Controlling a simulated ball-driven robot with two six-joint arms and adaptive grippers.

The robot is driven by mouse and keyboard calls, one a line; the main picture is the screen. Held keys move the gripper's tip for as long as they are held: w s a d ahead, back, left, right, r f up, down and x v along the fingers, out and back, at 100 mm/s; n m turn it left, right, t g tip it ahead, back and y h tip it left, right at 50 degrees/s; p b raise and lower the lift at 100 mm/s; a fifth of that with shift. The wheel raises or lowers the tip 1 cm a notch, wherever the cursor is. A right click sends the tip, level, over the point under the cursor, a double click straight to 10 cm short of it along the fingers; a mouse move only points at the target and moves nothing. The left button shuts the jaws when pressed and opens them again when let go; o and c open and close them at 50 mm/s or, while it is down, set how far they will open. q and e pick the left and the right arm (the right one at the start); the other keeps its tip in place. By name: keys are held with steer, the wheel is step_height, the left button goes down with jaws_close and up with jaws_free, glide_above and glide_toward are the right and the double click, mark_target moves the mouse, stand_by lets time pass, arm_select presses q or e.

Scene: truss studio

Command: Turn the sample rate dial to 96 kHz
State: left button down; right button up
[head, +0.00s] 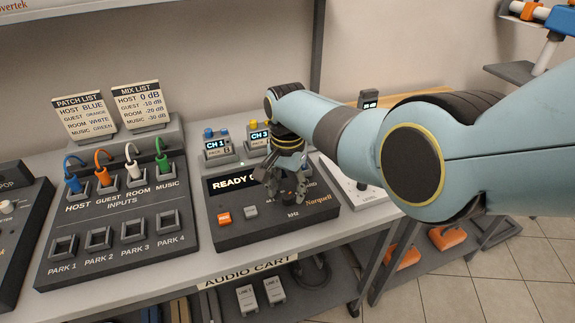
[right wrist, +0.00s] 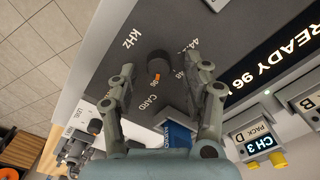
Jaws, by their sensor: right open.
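The recorder (head: 230,235) is a dark box on the cart, with a display (head: 234,183) starting "READY". In the right wrist view the display (right wrist: 296,62) reads "READY 96" before it is cut off. The sample rate dial (right wrist: 158,62) is a small dark knob with an orange mark at its lower edge. The labels "44.1" and "48" lie to its right, partly hidden. My right gripper (head: 287,196) is open over the recorder and hides the dial in the head view. In the right wrist view its fingertips (right wrist: 160,58) stand on either side of the dial; I cannot tell contact. My left gripper is not in view.
An orange button (head: 224,218) and a grey button (head: 250,211) are on the recorder's front left. The CH 1 (head: 216,146) and CH 3 (head: 258,139) packs stand behind it. The patch panel (head: 120,260) with coloured cables is at the left. A blue card (right wrist: 177,135) sits near the dial.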

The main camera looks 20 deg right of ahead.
mark_target(288, 195)
step_height(288, 195, up, 11)
steer(key=shift+f, duration=0.15)
stand_by(0.4)
